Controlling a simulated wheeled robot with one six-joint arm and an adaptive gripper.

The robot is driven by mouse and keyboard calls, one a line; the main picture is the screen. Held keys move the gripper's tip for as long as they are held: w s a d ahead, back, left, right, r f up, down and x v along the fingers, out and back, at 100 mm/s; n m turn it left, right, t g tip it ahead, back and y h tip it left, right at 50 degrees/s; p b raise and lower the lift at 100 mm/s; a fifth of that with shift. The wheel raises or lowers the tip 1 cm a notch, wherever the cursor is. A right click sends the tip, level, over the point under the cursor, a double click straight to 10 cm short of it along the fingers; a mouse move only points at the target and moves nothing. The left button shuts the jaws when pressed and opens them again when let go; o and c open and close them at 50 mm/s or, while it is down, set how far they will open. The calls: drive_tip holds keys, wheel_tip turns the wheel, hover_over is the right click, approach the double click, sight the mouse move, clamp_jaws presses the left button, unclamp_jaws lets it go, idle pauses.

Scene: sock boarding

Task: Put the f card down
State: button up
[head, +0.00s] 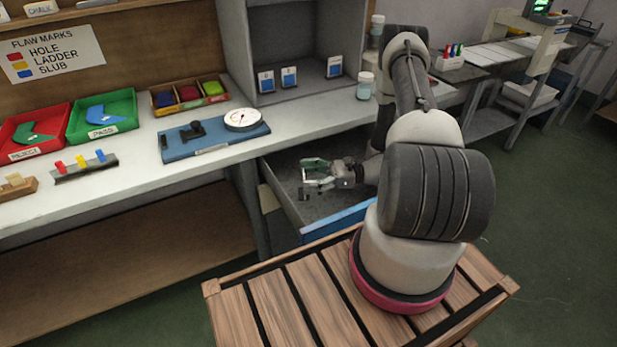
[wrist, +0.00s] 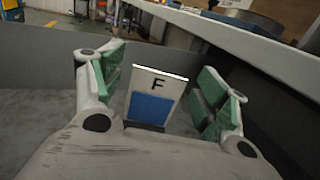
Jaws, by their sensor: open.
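The f card (wrist: 155,95) is a white card with a black F above a blue block. In the wrist view it stands roughly upright with its foot in a dark base, between the two green-padded fingers of my gripper (wrist: 162,85). The fingers are spread, with a visible gap on each side of the card. In the head view my gripper (head: 312,173) is low inside the open drawer (head: 348,215), near its left side. The card is hard to make out there.
The drawer's blue front and grey walls surround my gripper. Above it is the bench (head: 300,122) with a blue board (head: 212,138) bearing a round dial gauge (head: 243,119). Several similar cards (head: 289,77) stand in the grey cubby. A white-lidded jar (head: 365,88) stands at its right.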

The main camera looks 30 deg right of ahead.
drive_tip(key=shift+r, duration=0.6)
drive_tip(key=v, duration=0.7)
drive_tip(key=shift+f, duration=0.1)
drive_tip(key=shift+d+r+g, duration=0.2)
drive_tip(key=shift+r+g, duration=0.1)
drive_tip(key=s+a+r+n+g+h, duration=0.1)
drive_tip(key=s+r+n+g+h, duration=0.2)
drive_tip(key=r, duration=0.4)
drive_tip(key=s+a+r+n+g+h, duration=0.1)
drive_tip(key=a+r+n+g+h, duration=0.1)
drive_tip(key=r+n, duration=0.45)
drive_tip(key=s+a+r+n+g+h, duration=0.1)
drive_tip(key=s+r+n+g+h, duration=0.15)
drive_tip(key=r, duration=0.65)
drive_tip(key=s+d+r+n+t+h, duration=0.2)
drive_tip(key=s+r+n+t+h, duration=0.4)
drive_tip(key=s+r+n+h, duration=0.3)
drive_tip(key=s+r+n, duration=0.1)
drive_tip(key=s+r, duration=0.2)
drive_tip(key=r, duration=0.3)
drive_tip(key=shift+s, duration=0.3)
drive_tip(key=shift+r, duration=0.1)
